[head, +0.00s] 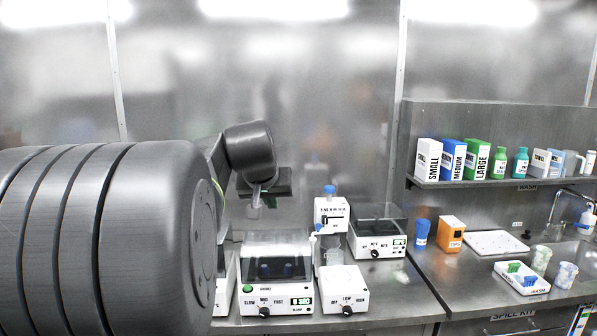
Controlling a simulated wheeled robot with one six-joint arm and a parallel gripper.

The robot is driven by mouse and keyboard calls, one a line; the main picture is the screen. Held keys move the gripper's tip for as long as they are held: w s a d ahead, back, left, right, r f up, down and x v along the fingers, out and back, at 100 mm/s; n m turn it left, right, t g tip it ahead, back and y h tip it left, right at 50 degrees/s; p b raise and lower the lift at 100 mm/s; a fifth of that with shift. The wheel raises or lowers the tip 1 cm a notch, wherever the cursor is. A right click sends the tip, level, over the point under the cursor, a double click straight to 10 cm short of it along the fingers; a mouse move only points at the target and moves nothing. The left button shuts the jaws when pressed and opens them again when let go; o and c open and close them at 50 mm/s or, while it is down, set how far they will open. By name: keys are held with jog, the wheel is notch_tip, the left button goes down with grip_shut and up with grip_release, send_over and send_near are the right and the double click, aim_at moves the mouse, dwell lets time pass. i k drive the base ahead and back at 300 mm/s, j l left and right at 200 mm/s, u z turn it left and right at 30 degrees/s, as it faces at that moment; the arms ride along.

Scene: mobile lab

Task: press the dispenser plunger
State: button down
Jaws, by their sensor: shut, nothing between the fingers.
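A bottle-top dispenser (331,216) stands upright on the left bench, behind the front row of instruments. It has a white body with a dark label and a blue plunger cap (329,189) on top. A small blue-tipped spout points out at its left side. My gripper (256,198) hangs fingers down to the left of the plunger cap, apart from it, at about the same height in the picture. Its fingers are small and close together, with nothing seen in them. The dispenser's lower part is partly hidden by the instruments in front.
A clear-lidded shaker (277,265) and a white control box (341,290) stand in front of the dispenser. A dark-lidded instrument (377,232) stands close on its right. On the right are a shelf (455,184) with boxes and bottles, an orange box (451,234) and a sink tap (557,205).

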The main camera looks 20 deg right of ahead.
aim_at(328, 189)
jog(key=i+l, duration=0.2)
jog(key=l, duration=0.2)
jog(key=i+l, duration=0.2)
jog(key=l, duration=0.15)
jog(key=i+l+u, duration=0.1)
jog(key=l, duration=0.3)
jog(key=i+l, duration=0.25)
jog(key=l, duration=0.15)
jog(key=i+l+u, duration=0.1)
jog(key=l, duration=0.3)
jog(key=i, duration=0.1)
